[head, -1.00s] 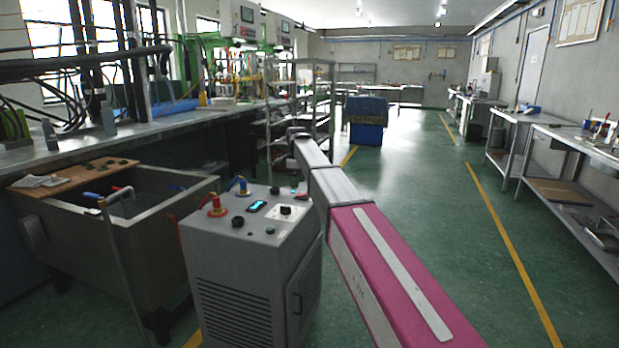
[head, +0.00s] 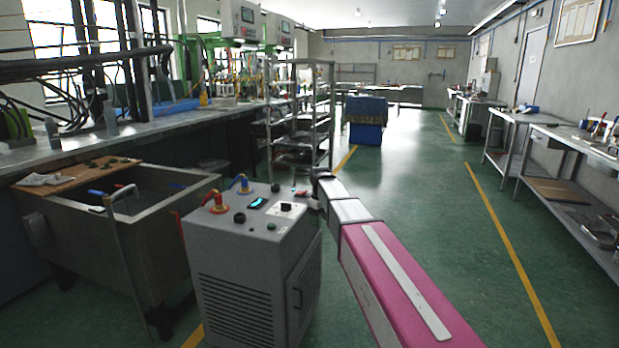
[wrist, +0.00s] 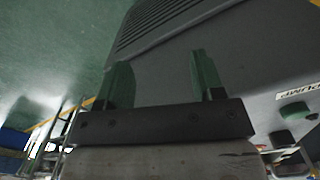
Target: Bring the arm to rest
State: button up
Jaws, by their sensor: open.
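My gripper (wrist: 160,80) shows in the wrist view with its two fingers apart and nothing between them. Beyond the fingers are the green floor and the side of the grey cabinet (wrist: 225,55), with its vent slots, a label and a green button. In the head view my arm reaches forward from the lower right and ends beside the right back corner of the same grey cabinet (head: 240,290). The fingers cannot be made out there. I cannot tell whether the arm touches the cabinet.
A metal sink (head: 150,235) with a wooden board (head: 75,178) stands left of the cabinet. A wire shelf rack (head: 303,120) stands behind it, and a blue bin (head: 366,133) further back. Workbenches (head: 575,140) line the right wall. The green floor (head: 445,220) between is clear.

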jog(key=s+d+f+m, duration=0.3)
jog(key=s+d+f, duration=0.2)
jog(key=s, duration=0.3)
jog(key=s+d+f+m, duration=0.3)
jog(key=s+d+f, duration=0.2)
jog(key=s+f, duration=0.2)
jog(key=s+d+f+m, duration=0.3)
jog(key=s+d+f, duration=0.2)
jog(key=s, duration=0.6)
jog(key=shift+f+m, duration=0.4)
jog(key=shift+f, duration=0.15)
